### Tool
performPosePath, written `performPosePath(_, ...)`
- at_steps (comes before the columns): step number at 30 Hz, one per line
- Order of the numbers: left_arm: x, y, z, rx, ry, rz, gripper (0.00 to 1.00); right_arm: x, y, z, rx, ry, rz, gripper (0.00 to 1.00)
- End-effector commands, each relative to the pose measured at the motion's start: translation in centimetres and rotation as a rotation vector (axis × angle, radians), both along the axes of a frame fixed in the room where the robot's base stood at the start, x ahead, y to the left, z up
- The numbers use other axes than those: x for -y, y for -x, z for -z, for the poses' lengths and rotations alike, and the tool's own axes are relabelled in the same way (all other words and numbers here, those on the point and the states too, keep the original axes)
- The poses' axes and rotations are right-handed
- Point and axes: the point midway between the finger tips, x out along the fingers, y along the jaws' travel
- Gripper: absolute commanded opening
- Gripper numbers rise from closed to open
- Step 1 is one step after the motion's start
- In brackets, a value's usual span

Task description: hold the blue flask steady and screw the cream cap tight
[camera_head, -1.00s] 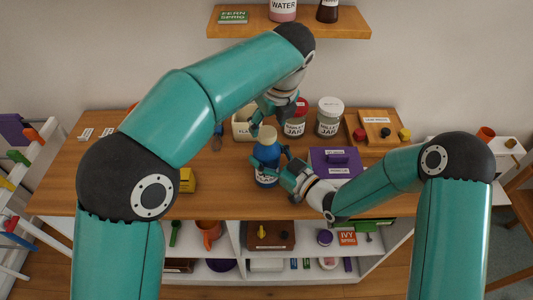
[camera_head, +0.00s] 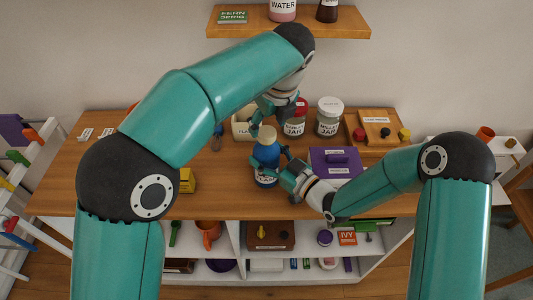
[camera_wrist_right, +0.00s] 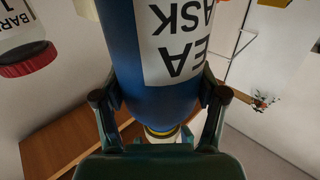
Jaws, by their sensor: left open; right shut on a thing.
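The blue flask (camera_head: 266,156) stands upright on the wooden shelf top, with a white label on its lower body. The cream cap (camera_head: 266,134) sits on its neck. My right gripper (camera_head: 283,162) is shut on the flask's side from the right. In the right wrist view the flask (camera_wrist_right: 130,60) fills the middle between the two fingers, its label upside down, and the cap is small beyond it. My left gripper (camera_head: 258,122) is open, just above and behind the cap, with its fingers pointing down and apart from the cap as far as I can tell.
Behind the flask stand a jar with a red lid (camera_head: 296,122) and a jar with a white lid (camera_head: 329,117). A purple box (camera_head: 335,162) lies to the right, near my right wrist. A yellow block (camera_head: 187,180) is at the left front. The shelf top's left side is mostly clear.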

Motion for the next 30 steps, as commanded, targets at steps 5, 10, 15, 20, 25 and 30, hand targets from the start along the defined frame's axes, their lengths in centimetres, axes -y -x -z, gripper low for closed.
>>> performPosePath(5,0.0,0.0,0.0,0.000,0.000,0.000,0.67,0.0,0.0,0.2,-0.005,0.002,0.000,0.30)
performPosePath(10,0.0,0.0,0.0,0.000,0.000,0.000,0.67,0.0,0.0,0.2,-0.005,0.002,0.000,0.30)
performPosePath(15,-0.1,-0.2,0.0,0.000,0.000,0.000,0.67,0.0,0.0,0.2,-0.004,0.001,0.001,0.30)
performPosePath(20,-0.1,-0.3,0.2,0.000,0.000,0.001,0.67,0.0,0.0,0.1,-0.004,0.001,0.001,0.30)
performPosePath(25,-0.1,-0.2,0.8,-0.002,-0.001,-0.001,0.67,0.0,0.0,0.1,-0.004,0.001,0.001,0.30)
performPosePath(30,-0.1,-0.3,1.7,-0.002,-0.001,0.000,0.67,0.0,0.0,0.1,-0.004,0.001,0.001,0.30)
